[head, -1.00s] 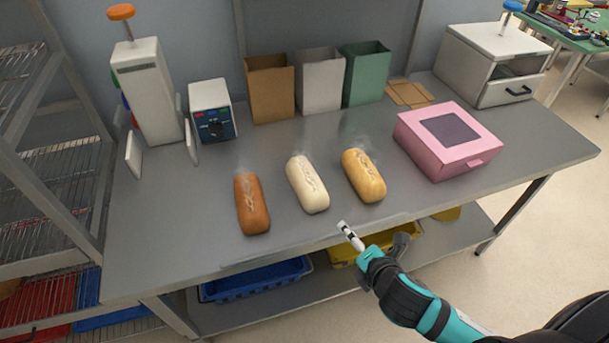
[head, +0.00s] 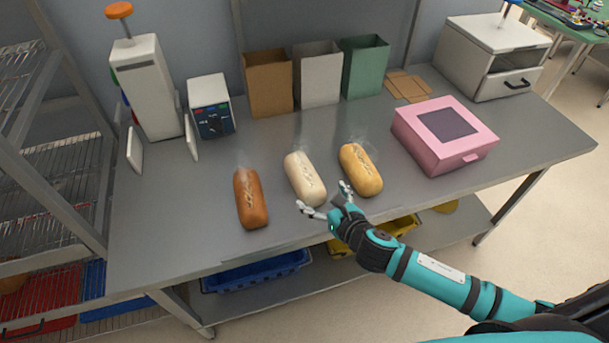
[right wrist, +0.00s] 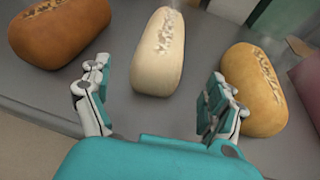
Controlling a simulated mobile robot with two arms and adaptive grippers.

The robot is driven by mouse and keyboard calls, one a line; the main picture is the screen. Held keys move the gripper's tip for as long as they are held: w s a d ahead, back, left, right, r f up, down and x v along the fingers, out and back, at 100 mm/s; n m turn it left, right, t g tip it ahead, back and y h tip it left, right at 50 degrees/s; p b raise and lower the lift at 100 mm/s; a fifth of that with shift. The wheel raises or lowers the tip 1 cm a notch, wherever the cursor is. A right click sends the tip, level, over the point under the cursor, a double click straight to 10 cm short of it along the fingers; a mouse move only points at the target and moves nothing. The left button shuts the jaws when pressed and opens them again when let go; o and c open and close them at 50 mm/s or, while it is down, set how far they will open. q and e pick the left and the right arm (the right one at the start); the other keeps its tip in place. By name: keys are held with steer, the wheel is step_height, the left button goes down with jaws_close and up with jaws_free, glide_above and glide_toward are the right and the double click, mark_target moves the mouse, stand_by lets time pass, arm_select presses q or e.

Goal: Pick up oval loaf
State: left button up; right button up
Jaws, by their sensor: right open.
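Three oval loaves lie in a row on the metal table: a dark brown loaf (head: 250,199) at left, a pale cream loaf (head: 305,179) in the middle and a golden loaf (head: 361,170) at right. My right gripper (head: 323,197) is open and empty at the near end of the pale loaf. In the right wrist view, the pale loaf (right wrist: 158,55) lies ahead between the spread fingers (right wrist: 155,105), apart from them. The brown loaf (right wrist: 60,32) and the golden loaf (right wrist: 252,90) flank it. My left gripper is not in view.
A pink box (head: 443,136) stands right of the loaves. Brown, white and green bags (head: 364,67) stand behind them. A control box (head: 212,107) and a tall white device (head: 146,87) are at back left. The table's front left is clear.

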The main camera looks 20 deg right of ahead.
mark_target(312, 189)
steer(key=p+x, duration=0.1)
steer(key=x, duration=0.5)
steer(key=shift+w+f, duration=0.15)
steer(key=shift+f, duration=0.15)
steer(key=shift+r, duration=0.1)
steer(key=c, duration=1.4)
